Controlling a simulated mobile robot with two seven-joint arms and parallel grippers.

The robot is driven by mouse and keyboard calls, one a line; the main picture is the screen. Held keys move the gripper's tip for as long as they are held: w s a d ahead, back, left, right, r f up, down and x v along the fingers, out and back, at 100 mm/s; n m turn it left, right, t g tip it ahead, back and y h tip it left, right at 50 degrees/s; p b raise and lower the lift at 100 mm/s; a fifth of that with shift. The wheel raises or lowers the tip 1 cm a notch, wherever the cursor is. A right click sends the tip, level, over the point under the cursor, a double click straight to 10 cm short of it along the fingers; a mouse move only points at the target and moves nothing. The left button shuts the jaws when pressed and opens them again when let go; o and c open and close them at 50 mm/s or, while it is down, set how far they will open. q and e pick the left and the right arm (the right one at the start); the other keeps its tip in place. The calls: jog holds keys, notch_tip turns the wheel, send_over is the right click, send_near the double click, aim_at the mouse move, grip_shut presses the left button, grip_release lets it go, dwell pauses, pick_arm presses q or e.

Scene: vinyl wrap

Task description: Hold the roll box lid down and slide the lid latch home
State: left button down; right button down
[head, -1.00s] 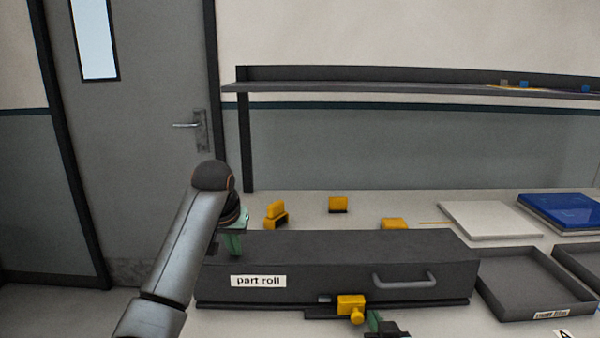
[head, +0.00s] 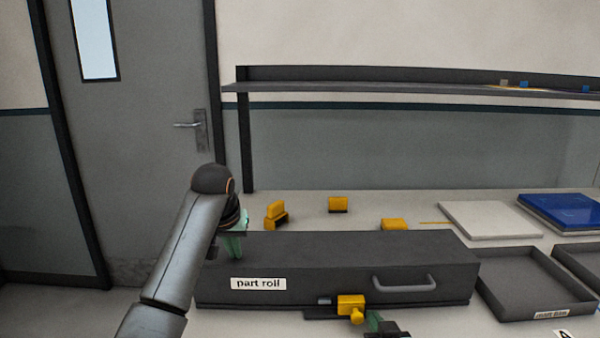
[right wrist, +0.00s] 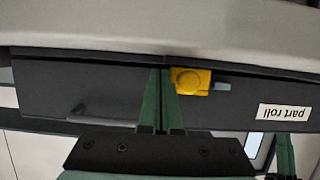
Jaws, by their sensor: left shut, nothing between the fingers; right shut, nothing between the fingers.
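The dark grey roll box, labelled "part roll" (head: 258,283), stands on the table with its lid (head: 340,245) on and looking closed. The yellow lid latch (head: 350,303) sits at the lower front, its knob facing out and a small grey bolt at its left. My left gripper (head: 236,255) is shut and points down at the lid's left end; contact looks likely. My right gripper (head: 373,318) is shut and empty, just right of the latch. In the right wrist view, its green fingertips (right wrist: 161,75) are close beside the latch (right wrist: 190,80); I cannot tell whether they touch.
A grey handle (head: 404,283) sticks out from the box front, right of the latch. Several yellow blocks (head: 338,204) lie behind the box. A dark tray (head: 535,292) stands close at its right. A white slab (head: 490,219) and a blue one (head: 565,211) lie behind the tray.

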aim_at(353, 319)
pick_arm(q)
jog(key=shift+s+f, duration=0.2)
jog(key=shift+f, duration=0.2)
dwell(0.4)
pick_arm(e)
jog(key=shift+a, duration=0.1)
jog(key=shift+a, duration=2.1)
jog(key=shift+s+d+r, duration=0.45)
jog(key=shift+s+r, duration=0.05)
jog(key=shift+s, duration=0.35)
jog(key=shift+s+d+r, duration=0.4)
jog(key=shift+s+r, duration=0.1)
jog(key=shift+s, duration=0.35)
jog(key=shift+s+d+r, duration=0.45)
jog(key=shift+s+r, duration=0.05)
jog(key=shift+s, duration=0.35)
jog(key=shift+r, duration=0.1)
